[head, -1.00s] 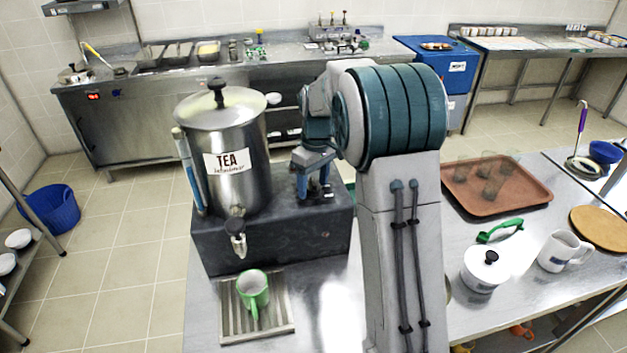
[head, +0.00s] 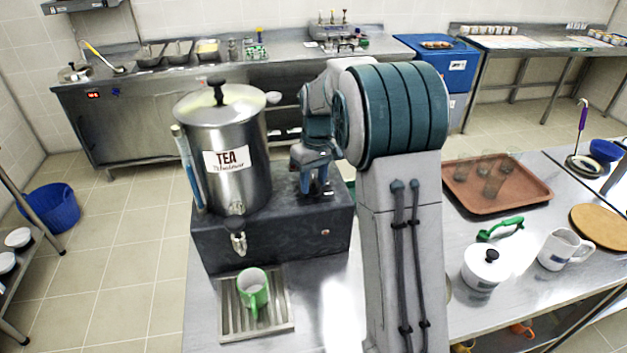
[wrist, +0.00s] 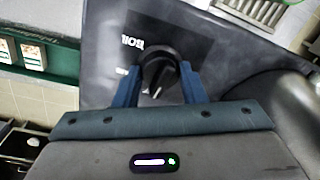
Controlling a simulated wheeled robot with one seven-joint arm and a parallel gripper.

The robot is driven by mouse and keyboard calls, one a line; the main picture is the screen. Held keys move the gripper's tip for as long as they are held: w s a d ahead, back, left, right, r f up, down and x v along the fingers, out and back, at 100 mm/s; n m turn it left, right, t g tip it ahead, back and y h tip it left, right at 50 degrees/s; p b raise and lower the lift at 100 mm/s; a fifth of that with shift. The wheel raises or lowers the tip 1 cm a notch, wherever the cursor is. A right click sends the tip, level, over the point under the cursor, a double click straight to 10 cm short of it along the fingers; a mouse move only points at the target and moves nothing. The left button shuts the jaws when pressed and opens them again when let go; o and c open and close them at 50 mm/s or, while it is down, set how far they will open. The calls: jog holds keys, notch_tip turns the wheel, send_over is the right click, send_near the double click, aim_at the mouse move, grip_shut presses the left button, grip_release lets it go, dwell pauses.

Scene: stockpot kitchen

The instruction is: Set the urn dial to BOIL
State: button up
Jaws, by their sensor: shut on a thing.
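The steel tea urn (head: 225,150) stands on a dark base box (head: 275,250) on the counter. The black urn dial (wrist: 158,74) shows in the wrist view on a dark plate, with a white mark on it. A white label, upside down and apparently reading BOIL (wrist: 133,41), lies beside the dial, with a second, partly hidden label (wrist: 122,70) near the left finger. My gripper (wrist: 160,86) is shut on the dial, one blue finger on each side. In the head view my gripper (head: 317,188) is at the box's right top; the dial is hidden there. I cannot tell which label the mark points to.
A green mug (head: 252,287) stands on the drip tray (head: 284,322) under the urn tap (head: 238,242). A brown tray (head: 470,205) with glasses, a white lidded pot (head: 483,270) and a white mug (head: 560,252) are on the counter to the right.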

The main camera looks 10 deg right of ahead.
aim_at(315, 182)
jog(key=m+b, duration=0.1)
jog(key=m, duration=0.6)
jog(key=shift+t, duration=0.3)
jog(key=m, duration=0.6)
jog(key=shift+s+m, duration=0.1)
jog(key=shift+m, duration=0.2)
jog(key=m, duration=0.4)
jog(key=shift+r+t, duration=0.1)
jog(key=shift+t, duration=0.2)
jog(key=shift+m+h+p, duration=0.4)
jog(key=shift+m+p, duration=0.15)
jog(key=shift+m, duration=1.55)
jog(key=o, duration=1)
jog(key=shift+s, duration=0.1)
notch_tip(315, 182, up, 14)
jog(key=s+b, duration=0.1)
